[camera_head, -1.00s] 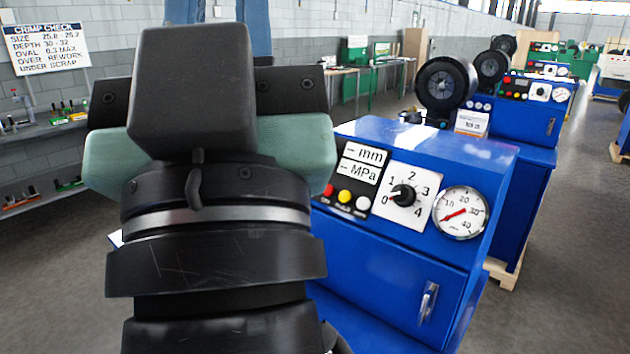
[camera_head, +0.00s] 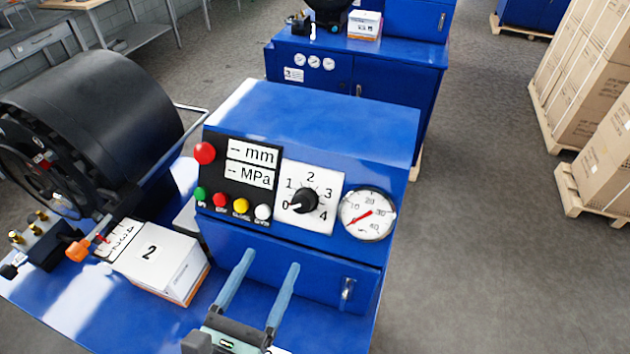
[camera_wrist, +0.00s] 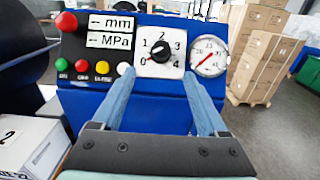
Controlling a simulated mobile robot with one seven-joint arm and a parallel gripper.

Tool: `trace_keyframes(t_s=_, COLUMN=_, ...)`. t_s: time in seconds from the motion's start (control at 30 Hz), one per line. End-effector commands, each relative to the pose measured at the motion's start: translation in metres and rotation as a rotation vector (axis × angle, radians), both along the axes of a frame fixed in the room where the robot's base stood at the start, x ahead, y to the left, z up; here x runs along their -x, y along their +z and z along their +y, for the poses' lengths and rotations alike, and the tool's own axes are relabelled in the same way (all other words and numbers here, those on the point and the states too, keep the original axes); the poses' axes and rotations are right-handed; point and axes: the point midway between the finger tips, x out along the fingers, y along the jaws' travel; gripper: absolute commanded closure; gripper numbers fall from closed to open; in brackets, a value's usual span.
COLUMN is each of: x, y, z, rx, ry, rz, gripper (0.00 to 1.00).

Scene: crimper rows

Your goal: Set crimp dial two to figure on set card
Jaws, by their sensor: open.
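The crimp dial (camera_head: 304,201) is a black knob on a white plate marked 0 to 4, on the blue machine's sloped panel.
A red mushroom button (camera_head: 205,153), displays (camera_head: 250,165) and small coloured buttons sit left of the dial. A gauge (camera_head: 367,213) is close on its right. A black crimper head (camera_head: 95,120) stands left. Another blue machine (camera_head: 360,75) is behind; boxes stand right.

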Motion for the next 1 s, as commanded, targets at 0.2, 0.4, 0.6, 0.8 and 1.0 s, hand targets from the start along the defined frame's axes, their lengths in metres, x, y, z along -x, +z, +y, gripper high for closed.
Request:
trace_keyframes(t_s=0.2, x=-0.026, y=0.003, z=-0.012, rx=0.007, ry=-0.005, rz=0.0, gripper=0.24)
trace_keyframes(t_s=0.4, x=-0.066, y=0.004, z=-0.028, rx=0.004, ry=-0.005, rz=-0.001, gripper=0.24)
trace_keyframes(t_s=0.6, x=-0.099, y=0.002, z=-0.041, rx=0.001, ry=-0.003, rz=-0.002, gripper=0.24)
trace_keyframes(t_s=0.8, x=-0.115, y=0.001, z=-0.048, rx=0.001, ry=-0.003, rz=-0.002, gripper=0.24)
trace_keyframes(t_s=1.0, x=-0.118, y=0.0, z=-0.05, rx=0.0, ry=-0.001, rz=-0.001, gripper=0.24)
